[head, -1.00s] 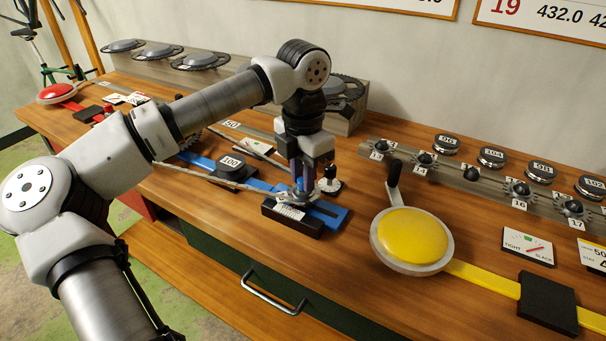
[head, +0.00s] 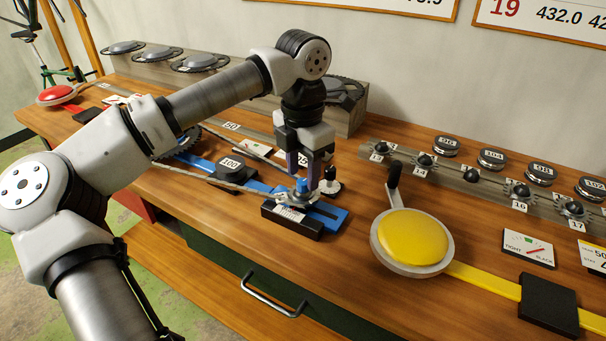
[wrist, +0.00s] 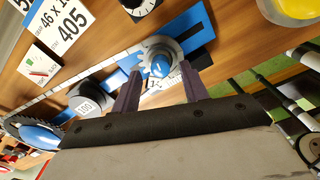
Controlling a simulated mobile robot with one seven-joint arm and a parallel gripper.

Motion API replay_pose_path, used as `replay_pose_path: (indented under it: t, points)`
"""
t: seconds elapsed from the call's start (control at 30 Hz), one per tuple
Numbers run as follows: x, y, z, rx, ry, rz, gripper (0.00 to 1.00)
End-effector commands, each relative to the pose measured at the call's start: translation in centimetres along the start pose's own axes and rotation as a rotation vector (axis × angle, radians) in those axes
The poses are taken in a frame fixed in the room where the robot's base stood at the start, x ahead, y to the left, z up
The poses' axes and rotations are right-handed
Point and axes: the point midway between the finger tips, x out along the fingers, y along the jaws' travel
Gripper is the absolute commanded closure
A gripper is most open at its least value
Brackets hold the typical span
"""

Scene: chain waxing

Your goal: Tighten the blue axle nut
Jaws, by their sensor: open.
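The blue axle nut (head: 301,186) sits on top of a silver sprocket (head: 296,199) on the blue bar (head: 325,213), near the bench's front. In the wrist view the nut (wrist: 159,67) shows between and just beyond the fingertips. My gripper (head: 303,174) points down just above the nut, with its dark fingers apart and nothing between them. The open fingers also show in the wrist view (wrist: 159,80). A chain (head: 210,182) runs left from the sprocket past a black weight marked 100 (head: 231,166). A black block with a white label (head: 291,214) lies in front of the sprocket.
A yellow round pad with a lever (head: 412,238) lies further right. A rail with several small sprockets (head: 470,178) runs behind. Bare wood lies between the blue bar and the yellow pad.

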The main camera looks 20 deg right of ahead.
Motion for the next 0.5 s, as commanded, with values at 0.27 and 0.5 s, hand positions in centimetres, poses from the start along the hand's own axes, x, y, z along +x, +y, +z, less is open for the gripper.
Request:
replay_pose_path:
  t: [0.27, 0.5]
  points:
    - [-6.3, 0.0, 0.1, -0.001, -0.004, 0.004, 0.56]
    - [-10.7, 0.0, 0.1, 0.000, -0.003, 0.002, 0.56]
